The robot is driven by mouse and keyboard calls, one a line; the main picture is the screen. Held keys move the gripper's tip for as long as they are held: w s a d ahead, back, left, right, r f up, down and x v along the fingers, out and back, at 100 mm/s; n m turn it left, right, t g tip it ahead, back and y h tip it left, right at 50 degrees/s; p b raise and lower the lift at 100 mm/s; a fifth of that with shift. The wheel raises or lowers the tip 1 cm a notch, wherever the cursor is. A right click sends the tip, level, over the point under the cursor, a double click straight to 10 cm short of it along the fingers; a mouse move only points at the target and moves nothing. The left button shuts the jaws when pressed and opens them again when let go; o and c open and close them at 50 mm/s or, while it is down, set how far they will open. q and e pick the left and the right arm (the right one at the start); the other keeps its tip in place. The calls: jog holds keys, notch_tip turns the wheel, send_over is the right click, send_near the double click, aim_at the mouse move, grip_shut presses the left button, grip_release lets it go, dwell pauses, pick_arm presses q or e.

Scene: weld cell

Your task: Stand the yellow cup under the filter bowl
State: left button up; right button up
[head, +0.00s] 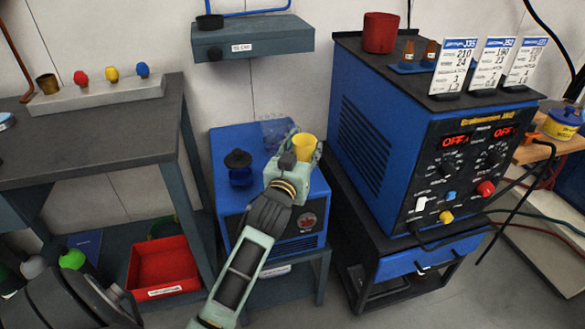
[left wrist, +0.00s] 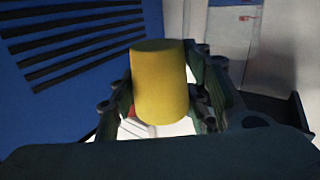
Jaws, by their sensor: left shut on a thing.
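The yellow cup (head: 305,144) is in my left gripper (head: 302,155), above the right side of the blue cabinet (head: 228,205). In the left wrist view the cup (left wrist: 159,82) sits between the two dark fingers, which are shut on it from both sides. A clear bluish bowl-like thing (head: 273,130) shows behind and left of the gripper. A dark blue piece with a black top (head: 238,168) stands on the cabinet, left of the gripper. I cannot tell for certain which of these is the filter bowl. My right gripper is not in view.
The large blue welding unit (head: 362,112) stands close on the right, with a red cup (head: 380,32) on top. A grey wall box (head: 253,38) hangs above the cabinet. A dark bench (head: 90,140) stands left, with a red bin (head: 163,267) below it.

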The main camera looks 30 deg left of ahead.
pick_arm(q)
jog(key=a+f, duration=0.1)
jog(key=a, duration=0.1)
jog(key=shift+s+a+f, duration=0.35)
jog(key=shift+s+f, duration=0.05)
jog(key=shift+f+b, duration=0.95)
jog(key=shift+f, duration=1.05)
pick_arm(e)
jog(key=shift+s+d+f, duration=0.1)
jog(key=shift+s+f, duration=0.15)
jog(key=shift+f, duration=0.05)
pick_arm(q)
jog(key=o, duration=1.2)
jog(key=shift+f, duration=0.1)
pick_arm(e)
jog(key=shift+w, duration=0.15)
